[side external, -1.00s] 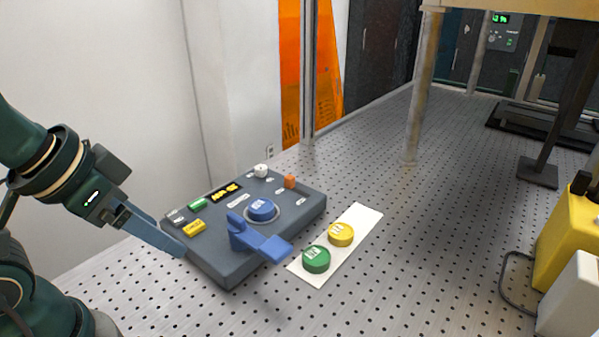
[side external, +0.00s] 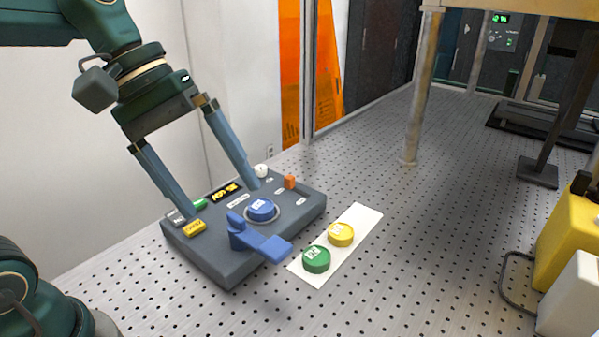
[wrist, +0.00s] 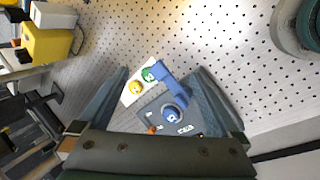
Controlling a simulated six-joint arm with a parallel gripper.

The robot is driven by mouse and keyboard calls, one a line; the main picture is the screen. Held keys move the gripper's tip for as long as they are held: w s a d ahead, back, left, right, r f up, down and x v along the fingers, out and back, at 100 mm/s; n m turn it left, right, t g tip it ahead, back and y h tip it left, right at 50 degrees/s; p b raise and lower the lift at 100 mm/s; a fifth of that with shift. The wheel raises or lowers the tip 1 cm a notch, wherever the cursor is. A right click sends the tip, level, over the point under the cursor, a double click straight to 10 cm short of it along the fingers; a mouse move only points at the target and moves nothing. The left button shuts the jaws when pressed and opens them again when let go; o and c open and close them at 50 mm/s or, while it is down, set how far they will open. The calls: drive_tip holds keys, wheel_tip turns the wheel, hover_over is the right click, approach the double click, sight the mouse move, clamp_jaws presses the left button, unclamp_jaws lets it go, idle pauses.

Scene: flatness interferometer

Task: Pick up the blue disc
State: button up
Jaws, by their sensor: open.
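The blue disc (side external: 261,209) sits in a round ring on top of the grey instrument box (side external: 225,268). A blue lever arm (side external: 262,243) on the box stands beside it, in front of it in the side view. My gripper (side external: 222,202) is open and empty, with its fingers spread wide and pointing down over the box. One fingertip is near the yellow button, the other just behind the disc in the side view. In the wrist view the blue disc (wrist: 170,113) shows between the fingers, nearer the right one.
A green disc (side external: 316,260) and a yellow disc (side external: 341,234) lie on a white strip (side external: 368,219) beside the box. The box top carries a white knob (side external: 261,171), an orange block (side external: 290,182) and a yellow button (side external: 194,228).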

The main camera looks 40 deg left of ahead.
drive_tip(key=w+a+n+g+h, duration=0.1)
drive_tip(key=w+a+n+h, duration=0.2)
drive_tip(key=w, duration=0.4)
drive_tip(key=n+t+h, duration=0.1)
drive_tip(key=n+h, duration=0.3)
drive_tip(key=n, duration=0.4)
hover_over(259, 205)
drive_tip(key=a, duration=0.1)
drive_tip(key=f, duration=0.5)
drive_tip(key=s+f, duration=0.1)
drive_tip(key=f, duration=0.2)
drive_tip(key=shift+a+f, duration=0.1)
drive_tip(key=shift+f, duration=0.1)
drive_tip(key=a+f, duration=0.1)
drive_tip(key=f, duration=0.1)
drive_tip(key=a+f+n+t, duration=0.1)
drive_tip(key=f, duration=0.1)
drive_tip(key=a+f+n+h, duration=0.1)
drive_tip(key=a+f, duration=0.1)
drive_tip(key=shift+s+f+t, duration=0.25)
drive_tip(key=shift+f+t, duration=0.05)
drive_tip(key=shift+f+n, duration=0.2)
drive_tip(key=shift+n, duration=0.1)
drive_tip(key=shift+x, duration=2.3)
drive_tip(key=shift+c, duration=0.3)
drive_tip(key=shift+r, duration=0.1)
drive_tip(key=c, duration=1.4)
